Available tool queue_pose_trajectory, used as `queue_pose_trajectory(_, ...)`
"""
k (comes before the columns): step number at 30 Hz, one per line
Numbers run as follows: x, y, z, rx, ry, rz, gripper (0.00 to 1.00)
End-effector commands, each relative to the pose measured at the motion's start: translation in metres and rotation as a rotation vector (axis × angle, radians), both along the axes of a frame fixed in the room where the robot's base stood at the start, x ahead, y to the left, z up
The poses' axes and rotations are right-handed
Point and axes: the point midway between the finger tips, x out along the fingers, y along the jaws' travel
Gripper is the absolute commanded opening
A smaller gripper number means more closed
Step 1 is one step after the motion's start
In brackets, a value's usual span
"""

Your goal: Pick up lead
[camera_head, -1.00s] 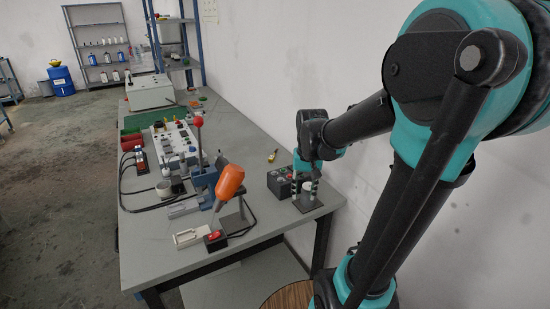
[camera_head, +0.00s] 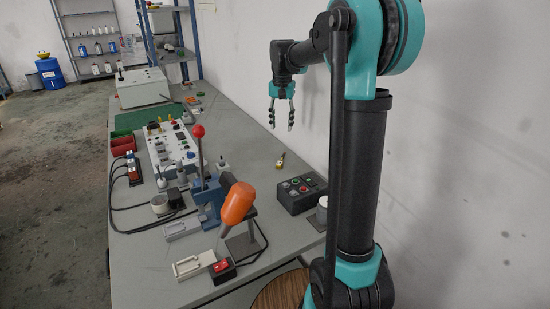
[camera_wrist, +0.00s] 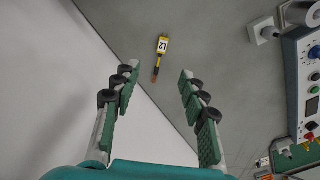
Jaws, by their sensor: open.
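The lead, a small yellow piece with a white label and a copper-coloured tip, lies on the grey bench. In the wrist view the lead (camera_wrist: 161,48) is ahead of my fingertips, roughly centred between them. In the head view the lead (camera_head: 280,161) lies near the bench's wall-side edge. My gripper (camera_head: 282,115) is open and empty, pointing down above the bench, apart from the lead. Its two green-padded fingers also show in the wrist view (camera_wrist: 158,83).
A black button box (camera_head: 300,193) sits on the bench nearer me. A lever press with a red knob (camera_head: 198,131) and an orange-handled tool (camera_head: 237,203) stand left of it. A white instrument panel (camera_head: 165,143) lies farther left. The wall (camera_head: 250,60) bounds the bench's right side.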

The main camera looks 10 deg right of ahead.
Motion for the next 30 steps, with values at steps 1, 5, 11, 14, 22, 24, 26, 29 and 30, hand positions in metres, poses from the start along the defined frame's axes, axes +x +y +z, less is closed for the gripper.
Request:
queue_pose_trajectory(1, 0.004, 0.001, 0.002, -0.001, 0.006, -0.006, 0.43)
queue_pose_trajectory(5, 0.007, 0.002, -0.004, 0.000, 0.012, -0.013, 0.43)
queue_pose_trajectory(11, 0.007, 0.002, -0.041, -0.001, 0.011, -0.013, 0.43)
queue_pose_trajectory(14, 0.007, 0.002, -0.061, -0.001, 0.011, -0.013, 0.43)
queue_pose_trajectory(22, 0.006, 0.002, -0.107, -0.001, 0.011, -0.012, 0.43)
queue_pose_trajectory(24, 0.006, 0.002, -0.113, -0.001, 0.011, -0.012, 0.43)
queue_pose_trajectory(26, 0.006, 0.002, -0.117, -0.001, 0.011, -0.012, 0.43)
queue_pose_trajectory(29, 0.006, 0.002, -0.121, -0.001, 0.011, -0.012, 0.43)
queue_pose_trajectory(30, 0.006, 0.002, -0.125, -0.001, 0.011, -0.012, 0.43)
